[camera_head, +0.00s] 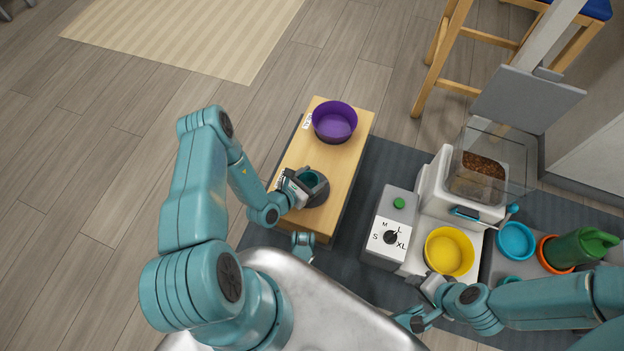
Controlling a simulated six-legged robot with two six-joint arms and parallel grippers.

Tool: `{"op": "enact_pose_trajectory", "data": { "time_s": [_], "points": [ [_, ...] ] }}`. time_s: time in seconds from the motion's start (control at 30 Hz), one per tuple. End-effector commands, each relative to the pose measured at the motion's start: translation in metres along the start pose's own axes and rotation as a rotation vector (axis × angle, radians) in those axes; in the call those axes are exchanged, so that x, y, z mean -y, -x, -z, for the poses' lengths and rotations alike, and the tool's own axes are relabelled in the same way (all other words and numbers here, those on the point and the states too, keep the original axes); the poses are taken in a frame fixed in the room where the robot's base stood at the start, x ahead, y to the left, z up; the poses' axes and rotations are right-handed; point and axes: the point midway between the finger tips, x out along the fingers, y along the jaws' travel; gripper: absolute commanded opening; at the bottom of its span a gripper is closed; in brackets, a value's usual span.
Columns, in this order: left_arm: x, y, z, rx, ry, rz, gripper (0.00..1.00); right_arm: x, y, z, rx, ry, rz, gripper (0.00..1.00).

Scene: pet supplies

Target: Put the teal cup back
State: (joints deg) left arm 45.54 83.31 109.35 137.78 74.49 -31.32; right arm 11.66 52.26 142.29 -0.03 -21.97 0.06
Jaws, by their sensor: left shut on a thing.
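The teal cup (311,179) shows as a teal round opening at a dark grey round bowl (318,196) on the low wooden stand (347,172). My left gripper (296,187) is shut on the cup from its left side. The gripper hides part of the cup, and I cannot tell whether the cup touches the bowl's bottom. My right gripper (428,290) is at the near left side of the yellow bowl (449,251); its fingers are too small to read.
A purple bowl (335,122) stands at the stand's far end. A kibble dispenser (446,190) and dial box (391,229) stand right of it. A blue bowl (515,241) and green watering can (578,249) are farther right. Floor on the left is clear.

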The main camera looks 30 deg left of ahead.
Motion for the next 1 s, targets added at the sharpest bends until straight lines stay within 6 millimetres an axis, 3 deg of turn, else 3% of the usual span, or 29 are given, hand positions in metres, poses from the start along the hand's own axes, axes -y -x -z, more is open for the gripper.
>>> {"op": "enact_pose_trajectory", "data": {
  "time_s": [0.2, 0.23, 0.3, 0.67, 1.0],
  "points": [
    [0.000, -0.002, 0.004, 0.000, 0.000, 0.000, 0.32, -0.001, -0.003, 0.001, -0.004, 0.001, 0.000, 0.43],
    [0.000, -0.001, 0.002, 0.000, 0.000, 0.000, 0.78, 0.000, -0.002, 0.001, -0.004, 0.001, 0.000, 0.43],
    [0.000, -0.001, 0.002, 0.000, 0.000, 0.000, 0.94, 0.000, -0.001, 0.001, -0.003, 0.001, 0.000, 0.43],
    [0.000, 0.004, -0.003, -0.001, 0.002, 0.000, 0.94, 0.001, 0.004, -0.001, 0.004, -0.001, 0.000, 0.43],
    [-0.001, 0.079, -0.004, -0.004, 0.005, -0.004, 0.94, 0.012, 0.032, -0.015, 0.054, -0.004, -0.001, 0.43]
  ]
}}
